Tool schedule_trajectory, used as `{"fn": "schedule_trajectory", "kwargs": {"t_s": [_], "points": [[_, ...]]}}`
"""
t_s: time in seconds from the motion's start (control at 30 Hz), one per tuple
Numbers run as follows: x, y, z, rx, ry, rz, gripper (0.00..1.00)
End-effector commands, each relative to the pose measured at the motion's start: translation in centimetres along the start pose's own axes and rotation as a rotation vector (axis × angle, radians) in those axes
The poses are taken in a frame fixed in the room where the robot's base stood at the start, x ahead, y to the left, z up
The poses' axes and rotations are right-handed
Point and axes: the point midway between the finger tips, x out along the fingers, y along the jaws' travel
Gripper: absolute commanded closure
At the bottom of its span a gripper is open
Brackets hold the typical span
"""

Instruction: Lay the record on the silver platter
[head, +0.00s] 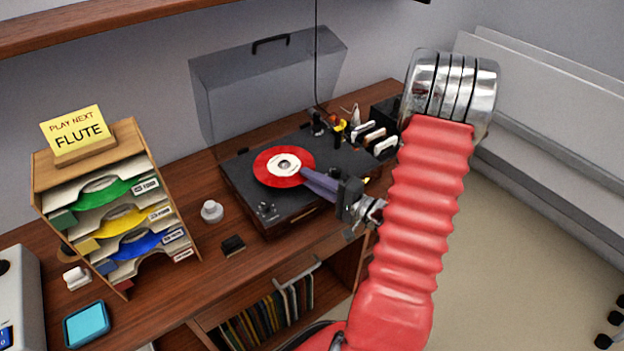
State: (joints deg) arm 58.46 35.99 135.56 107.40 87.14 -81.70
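The red record (268,171) with a pale label is flat over the turntable (242,189), a black deck on the wooden desk. I cannot tell whether it rests on the platter or hangs just above it. The silver platter itself is not visible; the record appears to cover it. My gripper (304,174) reaches in from the right, with its bluish-grey fingers at the record's right edge. From this view I cannot tell whether the fingers are closed on the record or apart.
A wooden rack (127,137) at left holds green, yellow and blue records in sleeves. A sign (78,131) on top reads "PLAY NEXT FLUTE". The grey lid (270,85) stands open behind the deck. A silver knob-like piece (212,211) and a small black block (232,245) sit left of it.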

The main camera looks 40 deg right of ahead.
Motion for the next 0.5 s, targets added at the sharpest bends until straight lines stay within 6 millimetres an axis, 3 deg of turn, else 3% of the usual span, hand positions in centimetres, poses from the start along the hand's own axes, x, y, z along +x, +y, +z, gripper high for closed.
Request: {"fn": "schedule_trajectory", "kwargs": {"t_s": [0.5], "points": [[-1.7, 0.0, -0.1, 0.001, 0.002, 0.001, 0.83]]}}
